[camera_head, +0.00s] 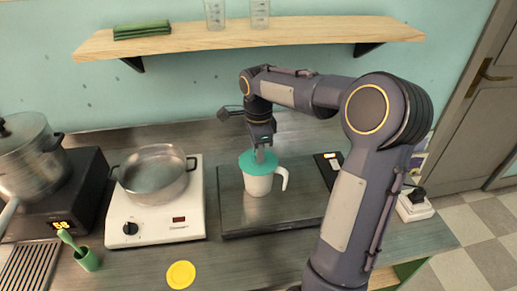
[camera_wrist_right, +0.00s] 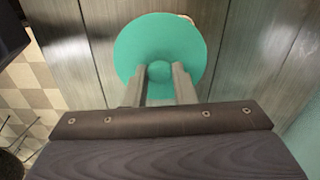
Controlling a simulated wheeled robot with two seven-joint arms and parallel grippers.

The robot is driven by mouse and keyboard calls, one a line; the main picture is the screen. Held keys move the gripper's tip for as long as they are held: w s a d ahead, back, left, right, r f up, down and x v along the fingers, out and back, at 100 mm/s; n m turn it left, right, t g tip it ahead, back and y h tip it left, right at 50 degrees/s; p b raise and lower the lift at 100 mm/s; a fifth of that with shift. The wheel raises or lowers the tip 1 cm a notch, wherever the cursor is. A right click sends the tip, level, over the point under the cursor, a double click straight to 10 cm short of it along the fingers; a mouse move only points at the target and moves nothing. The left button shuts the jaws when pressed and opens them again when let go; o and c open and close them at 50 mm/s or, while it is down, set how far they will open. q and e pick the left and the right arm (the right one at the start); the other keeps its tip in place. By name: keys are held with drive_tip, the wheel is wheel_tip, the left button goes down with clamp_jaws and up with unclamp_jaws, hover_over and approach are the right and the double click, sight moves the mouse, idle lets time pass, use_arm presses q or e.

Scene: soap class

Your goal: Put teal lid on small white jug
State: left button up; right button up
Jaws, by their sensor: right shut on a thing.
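The small white jug (camera_head: 259,185) stands upright on a dark cooktop, its handle to the right. The teal lid (camera_head: 250,162) is at the top of the jug, slightly to the left of it; I cannot tell whether it rests on the rim. My right gripper (camera_head: 260,154) comes from above and is shut on the lid's knob. In the right wrist view the round teal lid (camera_wrist_right: 160,45) lies below the right gripper's fingers (camera_wrist_right: 160,78), with the knob between them. The lid hides nearly all of the jug there. My left gripper is not in view.
A white hot plate (camera_head: 160,225) with a metal pot (camera_head: 153,175) stands left of the dark cooktop (camera_head: 235,222). A large pot (camera_head: 28,155) is further left. A yellow disc (camera_head: 181,275) and green cup (camera_head: 88,260) lie in front. A wooden shelf (camera_head: 300,30) hangs above.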

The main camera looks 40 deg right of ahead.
drive_tip(key=o, duration=1)
drive_tip(key=shift+o, duration=0.2)
wheel_tip(320, 180, up, 8)
drive_tip(key=shift+f, duration=0.1)
drive_tip(key=shift+s, duration=0.1)
